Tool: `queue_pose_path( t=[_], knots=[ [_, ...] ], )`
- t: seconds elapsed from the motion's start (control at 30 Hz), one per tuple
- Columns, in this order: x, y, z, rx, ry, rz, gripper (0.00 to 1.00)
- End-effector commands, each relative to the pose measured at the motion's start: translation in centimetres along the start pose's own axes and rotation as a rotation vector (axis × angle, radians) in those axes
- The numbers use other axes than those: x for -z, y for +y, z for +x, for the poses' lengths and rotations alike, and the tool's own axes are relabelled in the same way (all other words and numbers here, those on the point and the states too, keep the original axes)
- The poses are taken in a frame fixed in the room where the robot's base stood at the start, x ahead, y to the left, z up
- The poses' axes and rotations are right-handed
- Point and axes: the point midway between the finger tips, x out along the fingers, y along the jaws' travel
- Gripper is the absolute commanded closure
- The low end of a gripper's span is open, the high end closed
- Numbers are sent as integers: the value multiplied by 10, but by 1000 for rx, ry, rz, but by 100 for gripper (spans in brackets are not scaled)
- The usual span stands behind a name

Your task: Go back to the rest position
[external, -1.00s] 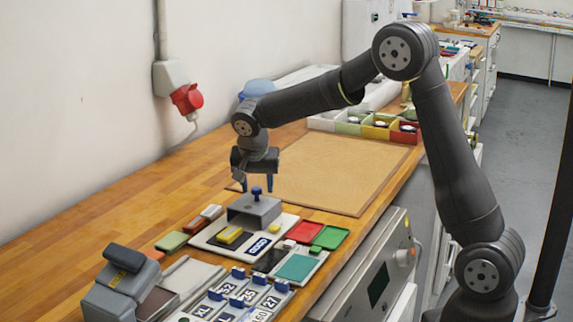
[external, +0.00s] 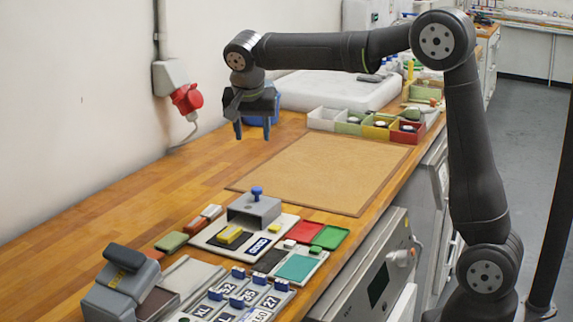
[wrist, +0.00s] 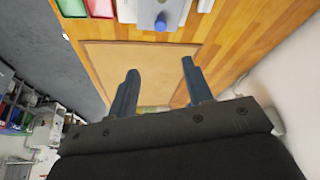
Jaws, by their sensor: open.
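My gripper (external: 254,131) is open and empty, raised above the left part of the wooden bench (external: 150,190). In the wrist view its two blue fingers (wrist: 158,88) stand wide apart with nothing between them. Below it in the external view, a grey block with a blue knob (external: 256,205) stands on a white board and is clear of the fingers. The blue knob also shows at the top of the wrist view (wrist: 160,22).
A tan mat (external: 325,170) lies bare on the bench. Behind it stand coloured bins (external: 375,128). Red and green trays (external: 328,237), a plate with number tags (external: 235,295) and a grey stamp-like device (external: 122,285) are in front. A red wall socket (external: 187,98) is at left.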

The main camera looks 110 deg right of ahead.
Motion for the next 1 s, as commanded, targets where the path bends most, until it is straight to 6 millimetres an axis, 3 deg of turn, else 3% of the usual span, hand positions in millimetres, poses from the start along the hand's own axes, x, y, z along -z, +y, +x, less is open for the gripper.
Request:
queue_pose_path(
  t=[0.47,0.67,1.0],
  knots=[
    [0,0,7,-1,0,-1,54],
    [0,0,39,-4,-1,0,54],
    [-1,0,108,-4,-3,-1,54]
  ],
)
